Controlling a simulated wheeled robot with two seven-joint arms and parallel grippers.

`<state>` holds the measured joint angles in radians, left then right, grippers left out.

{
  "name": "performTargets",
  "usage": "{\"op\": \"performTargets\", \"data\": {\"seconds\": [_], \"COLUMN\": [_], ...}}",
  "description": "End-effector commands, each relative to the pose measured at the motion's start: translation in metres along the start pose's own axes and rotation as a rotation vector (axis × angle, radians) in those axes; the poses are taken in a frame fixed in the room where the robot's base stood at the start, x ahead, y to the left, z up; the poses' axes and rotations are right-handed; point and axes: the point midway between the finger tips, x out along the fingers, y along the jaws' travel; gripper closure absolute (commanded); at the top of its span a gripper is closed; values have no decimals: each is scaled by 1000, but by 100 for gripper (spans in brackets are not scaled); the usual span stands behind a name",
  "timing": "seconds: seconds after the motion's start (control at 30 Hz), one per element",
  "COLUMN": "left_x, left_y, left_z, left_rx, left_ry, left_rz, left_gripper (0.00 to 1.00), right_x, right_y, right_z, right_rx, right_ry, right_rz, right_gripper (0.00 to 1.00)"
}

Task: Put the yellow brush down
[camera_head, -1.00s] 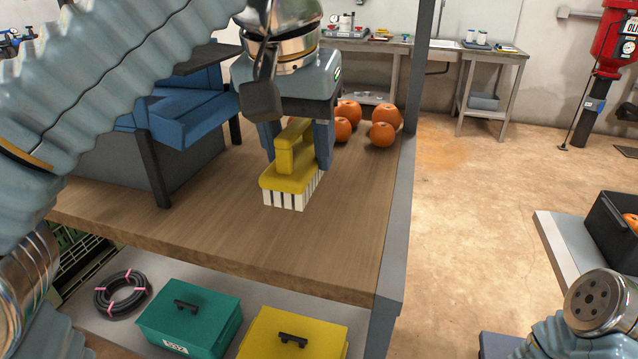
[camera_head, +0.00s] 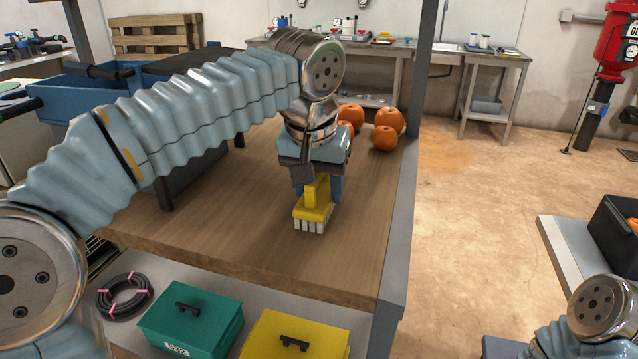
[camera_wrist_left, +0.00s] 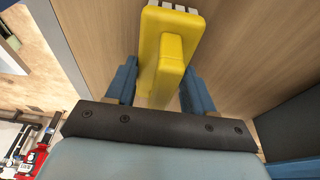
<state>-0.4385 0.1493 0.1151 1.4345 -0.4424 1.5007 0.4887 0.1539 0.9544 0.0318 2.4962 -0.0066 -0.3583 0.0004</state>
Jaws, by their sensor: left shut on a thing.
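The yellow brush (camera_head: 314,208) has a yellow body and handle with white bristles pointing down. My left gripper (camera_head: 318,190) is shut on its handle above the wooden table top (camera_head: 250,235). The bristles are at or just above the wood; I cannot tell whether they touch. In the left wrist view the yellow brush (camera_wrist_left: 165,55) sits between the two blue fingers of my left gripper (camera_wrist_left: 160,88). My right gripper is out of view.
Several orange pumpkins (camera_head: 384,137) stand behind the gripper at the table's far right. A blue bin (camera_head: 90,100) is at the left. A grey post (camera_head: 400,225) edges the table's right side. The wood in front of the brush is clear.

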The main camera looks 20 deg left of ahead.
Motion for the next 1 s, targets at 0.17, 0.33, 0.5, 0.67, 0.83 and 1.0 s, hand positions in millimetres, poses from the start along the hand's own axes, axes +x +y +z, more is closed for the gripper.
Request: {"op": "performTargets", "data": {"seconds": [0.17, 0.33, 0.5, 0.67, 0.83, 1.0], "left_x": [1, 2, 2, 2, -11, -49], "left_y": [0, 0, 0, 0, 1, 1], "left_z": [0, 1, 1, 1, -1, -1], "left_rx": [0, 0, 0, 0, 1, 0], "left_ry": [0, 0, 0, 0, 2, 4], "left_rz": [0, 0, 0, 0, 1, 3], "left_gripper": [72, 34, 22, 22, 22, 22], "right_x": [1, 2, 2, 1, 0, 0], "right_y": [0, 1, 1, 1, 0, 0], "right_z": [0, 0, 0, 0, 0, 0], "right_rx": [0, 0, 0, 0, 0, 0], "right_ry": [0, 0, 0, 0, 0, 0], "right_rz": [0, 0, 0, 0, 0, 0], "right_gripper": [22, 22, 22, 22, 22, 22]}}
